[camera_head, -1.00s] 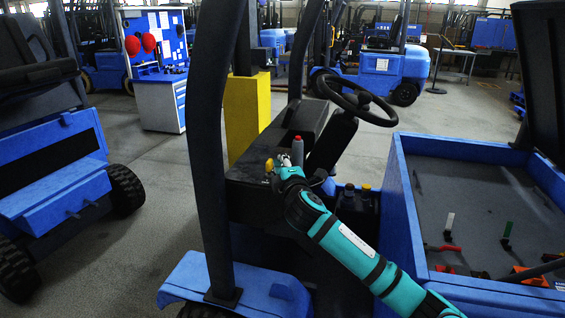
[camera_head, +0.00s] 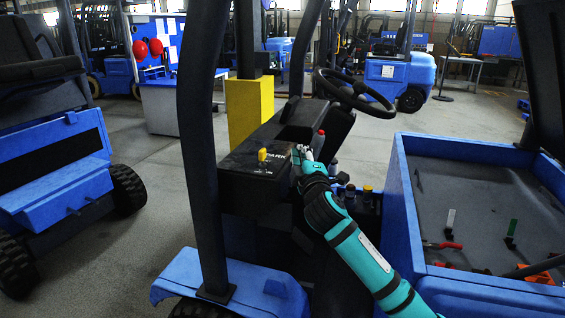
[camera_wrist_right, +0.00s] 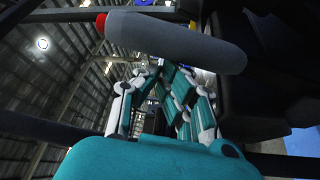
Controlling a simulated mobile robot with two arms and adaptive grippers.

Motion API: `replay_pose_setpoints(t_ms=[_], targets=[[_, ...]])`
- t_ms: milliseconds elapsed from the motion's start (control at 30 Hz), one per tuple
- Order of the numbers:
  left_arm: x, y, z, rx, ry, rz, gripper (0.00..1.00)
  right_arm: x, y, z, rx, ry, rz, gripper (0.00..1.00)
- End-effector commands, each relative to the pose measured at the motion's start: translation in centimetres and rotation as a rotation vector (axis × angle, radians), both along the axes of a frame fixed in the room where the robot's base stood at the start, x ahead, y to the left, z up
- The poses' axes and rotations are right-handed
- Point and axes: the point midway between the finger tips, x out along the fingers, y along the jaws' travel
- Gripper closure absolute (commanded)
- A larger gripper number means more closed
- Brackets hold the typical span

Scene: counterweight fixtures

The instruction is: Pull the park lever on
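The park lever (camera_head: 319,142) is a grey handle with a red tip, beside the "PARK" lettering on the truck's black dash (camera_head: 245,184). It stands just right of my right gripper (camera_head: 303,152) in the head view. In the right wrist view, the grey handle (camera_wrist_right: 178,41) lies large across the top, beside the fingers and not between them. The right gripper's fingers (camera_wrist_right: 162,75) look close together there, but whether they are shut is unclear. Whether they touch the lever cannot be told. The left gripper is not in view.
A yellow knob (camera_head: 262,155) stands on the dash left of the gripper. The steering wheel (camera_head: 354,93) is behind the lever. More small levers (camera_head: 367,192) stand right of my forearm. A dark roof post (camera_head: 205,150) rises at the left.

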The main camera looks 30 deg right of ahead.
Motion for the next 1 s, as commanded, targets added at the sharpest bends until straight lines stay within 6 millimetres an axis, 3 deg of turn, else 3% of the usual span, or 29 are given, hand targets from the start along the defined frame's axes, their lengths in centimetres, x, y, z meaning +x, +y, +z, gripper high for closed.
replay_pose_setpoints(t_ms=[33, 100, 400, 633, 1000], targets=[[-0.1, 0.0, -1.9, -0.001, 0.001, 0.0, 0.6, -0.6, -0.6, -1.2, 0.025, -0.029, -0.006, 1.0], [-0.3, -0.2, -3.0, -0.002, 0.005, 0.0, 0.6, -1.4, -1.3, -1.5, 0.06, -0.071, -0.005, 1.0], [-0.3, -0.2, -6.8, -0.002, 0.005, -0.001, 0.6, -4.4, -3.8, -2.6, 0.182, -0.214, -0.001, 1.0], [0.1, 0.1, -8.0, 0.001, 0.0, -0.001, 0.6, -5.5, -4.7, -2.9, 0.229, -0.271, 0.0, 1.0], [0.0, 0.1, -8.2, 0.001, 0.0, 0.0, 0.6, -5.8, -5.1, -3.1, 0.243, -0.281, -0.004, 1.0]])
